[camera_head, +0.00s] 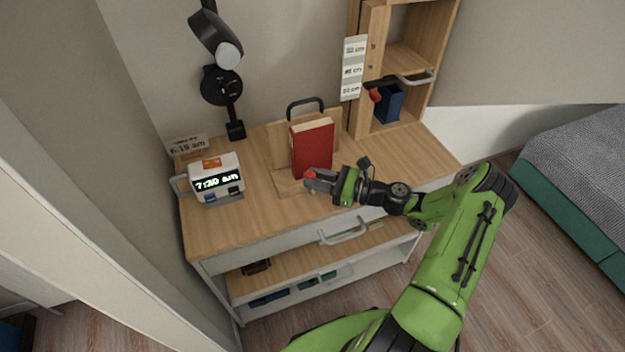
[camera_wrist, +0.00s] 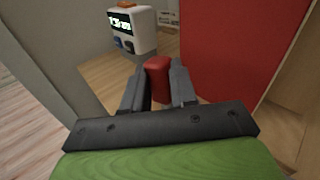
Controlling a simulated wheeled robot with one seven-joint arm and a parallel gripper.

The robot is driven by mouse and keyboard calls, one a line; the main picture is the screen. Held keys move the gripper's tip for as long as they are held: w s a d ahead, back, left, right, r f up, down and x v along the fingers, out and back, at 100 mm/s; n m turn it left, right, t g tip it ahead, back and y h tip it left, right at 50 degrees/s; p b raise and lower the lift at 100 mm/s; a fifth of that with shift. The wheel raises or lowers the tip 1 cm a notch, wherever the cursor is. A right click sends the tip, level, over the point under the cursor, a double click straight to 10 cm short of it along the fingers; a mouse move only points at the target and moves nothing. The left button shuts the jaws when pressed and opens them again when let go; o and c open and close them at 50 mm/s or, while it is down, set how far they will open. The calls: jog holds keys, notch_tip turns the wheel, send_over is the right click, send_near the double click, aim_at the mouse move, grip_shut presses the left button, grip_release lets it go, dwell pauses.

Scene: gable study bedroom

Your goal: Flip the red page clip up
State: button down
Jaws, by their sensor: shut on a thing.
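The red page clip (camera_wrist: 157,78) sits between the two fingers of my gripper (camera_wrist: 158,90) in the wrist view. My gripper is shut on it. In the head view my gripper (camera_head: 311,181) is at the lower front of the red book (camera_head: 312,148), and only a bit of the red clip (camera_head: 310,174) shows by the fingertips. The book stands upright on a wooden book stand (camera_head: 279,148). In the wrist view the book's red cover (camera_wrist: 232,45) fills the space just right of the fingers. I cannot tell whether it touches them.
A white clock (camera_head: 215,178) reading 7:20 am stands on the desk (camera_head: 232,222) to the left. A black lamp (camera_head: 222,85) is on the wall behind. A wooden cubby (camera_head: 408,60) with a blue book (camera_head: 388,103) stands at the right. The desk's front middle is clear.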

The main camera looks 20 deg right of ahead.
jog(key=shift+d, duration=0.2)
dwell(0.4)
jog(key=c, duration=0.9)
grip_release()
jog(key=v, duration=0.5)
jog(key=p+v, duration=0.1)
jog(key=v, duration=0.9)
jog(key=shift+s+d+f, duration=0.25)
jog(key=shift+d+f, duration=0.05)
